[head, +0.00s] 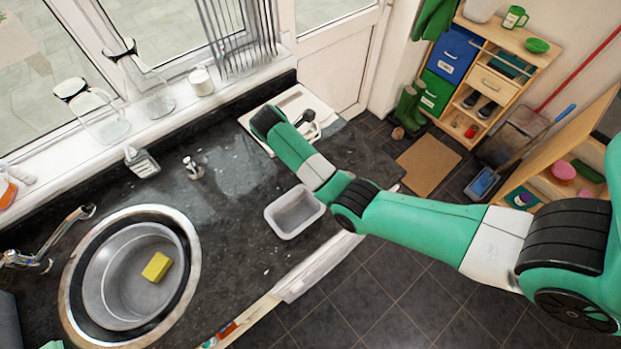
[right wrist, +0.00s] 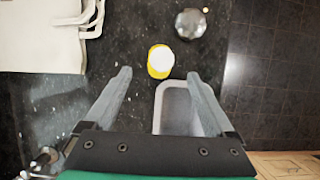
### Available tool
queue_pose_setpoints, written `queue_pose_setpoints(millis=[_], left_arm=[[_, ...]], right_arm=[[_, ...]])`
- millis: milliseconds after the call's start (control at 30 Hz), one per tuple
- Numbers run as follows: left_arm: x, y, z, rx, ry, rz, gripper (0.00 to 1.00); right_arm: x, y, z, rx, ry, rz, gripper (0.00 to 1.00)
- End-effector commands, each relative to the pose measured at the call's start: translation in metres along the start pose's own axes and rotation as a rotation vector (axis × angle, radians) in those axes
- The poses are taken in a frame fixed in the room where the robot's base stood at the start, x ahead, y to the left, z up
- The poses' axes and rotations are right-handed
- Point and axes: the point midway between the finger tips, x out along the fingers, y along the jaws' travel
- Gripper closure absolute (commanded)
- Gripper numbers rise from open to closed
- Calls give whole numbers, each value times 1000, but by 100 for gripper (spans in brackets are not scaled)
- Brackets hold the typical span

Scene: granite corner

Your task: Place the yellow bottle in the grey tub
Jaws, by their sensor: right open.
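The yellow bottle (right wrist: 158,73) stands upright on the dark worktop in the right wrist view, seen from above with its pale top. In the head view the bottle cannot be seen; my right arm covers that area. The grey tub (head: 295,211) is empty in the head view, near the worktop's front edge. My right gripper (right wrist: 161,82) is open and empty, with the bottle showing between and past its fingertips. My left gripper is not in view.
A round sink (head: 130,275) with a yellow sponge (head: 157,267) lies left. A white board (head: 302,104) is at the worktop's back end. A round metal item (right wrist: 190,23) stands beyond the bottle. Glass jars (head: 140,95) line the sill.

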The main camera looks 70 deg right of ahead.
Motion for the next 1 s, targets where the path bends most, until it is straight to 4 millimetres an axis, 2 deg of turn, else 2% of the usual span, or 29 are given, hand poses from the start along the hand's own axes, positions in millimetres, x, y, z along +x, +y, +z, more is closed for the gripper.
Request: queue_pose_setpoints(millis=[33, 67, 133, 367, 633, 900, 933, 1000], left_arm=[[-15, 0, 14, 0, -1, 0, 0], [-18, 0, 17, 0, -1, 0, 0], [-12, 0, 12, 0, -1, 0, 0], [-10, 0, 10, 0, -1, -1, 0], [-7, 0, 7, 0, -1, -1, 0], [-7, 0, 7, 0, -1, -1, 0], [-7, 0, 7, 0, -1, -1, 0], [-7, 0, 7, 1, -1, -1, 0]], right_arm=[[20, 0, -4, 1, 0, 0, 11], [25, 0, -4, 2, 0, 0, 11], [28, -1, 0, 0, -1, -4, 11], [39, 0, 0, -1, -1, 0, 11], [82, -2, -4, 0, 0, -3, 11], [88, -1, -4, 0, 0, 1, 11], [88, -1, -4, 0, 0, 1, 13], [88, -1, -4, 0, 0, 1, 25]])
